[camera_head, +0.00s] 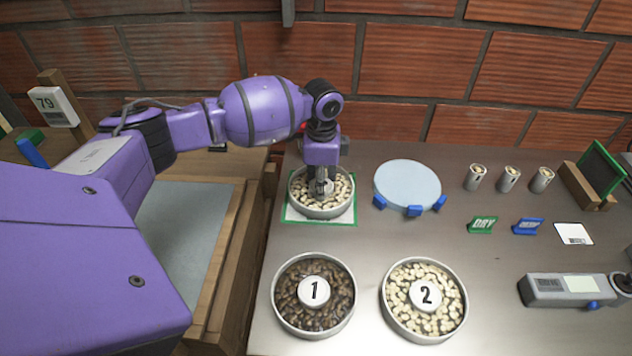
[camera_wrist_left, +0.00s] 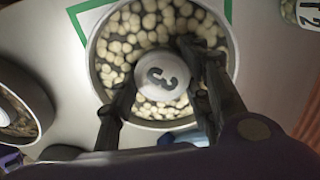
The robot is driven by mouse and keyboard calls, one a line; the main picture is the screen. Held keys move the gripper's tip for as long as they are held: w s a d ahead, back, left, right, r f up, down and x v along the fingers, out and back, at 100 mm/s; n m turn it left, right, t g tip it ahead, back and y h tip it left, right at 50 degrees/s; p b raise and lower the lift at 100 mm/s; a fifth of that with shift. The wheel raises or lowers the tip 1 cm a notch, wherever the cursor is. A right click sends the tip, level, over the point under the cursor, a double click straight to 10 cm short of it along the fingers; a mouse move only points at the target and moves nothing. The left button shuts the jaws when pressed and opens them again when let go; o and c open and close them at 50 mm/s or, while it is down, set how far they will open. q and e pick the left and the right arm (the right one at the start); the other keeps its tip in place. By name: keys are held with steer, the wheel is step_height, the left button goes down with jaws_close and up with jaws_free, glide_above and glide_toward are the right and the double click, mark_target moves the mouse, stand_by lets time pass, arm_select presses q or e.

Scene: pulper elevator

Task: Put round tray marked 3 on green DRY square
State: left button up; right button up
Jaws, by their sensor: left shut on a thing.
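The round tray marked 3 (camera_head: 296,203) is a metal-rimmed dish of pale beans with a white centre knob. It is over the green-bordered white square (camera_head: 349,218), whose edges show around it; I cannot tell whether it touches the square. My left gripper (camera_head: 322,187) points down over the tray's middle and hides the knob in the head view. In the left wrist view the gripper (camera_wrist_left: 160,75) has its fingers on both sides of the knob marked 3 (camera_wrist_left: 162,76), shut on it. The green border (camera_wrist_left: 84,8) also shows there. My right gripper is not in view.
Tray 1 (camera_head: 281,290) with dark beans and tray 2 (camera_head: 458,318) with pale beans stand in front. A pale blue disc (camera_head: 407,184) is to the right.

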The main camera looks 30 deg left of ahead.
arm_select(q)
steer(key=o, duration=1.4)
steer(key=shift+f, duration=0.1)
steer(key=shift+o, duration=0.2)
step_height(320, 180, up, 12)
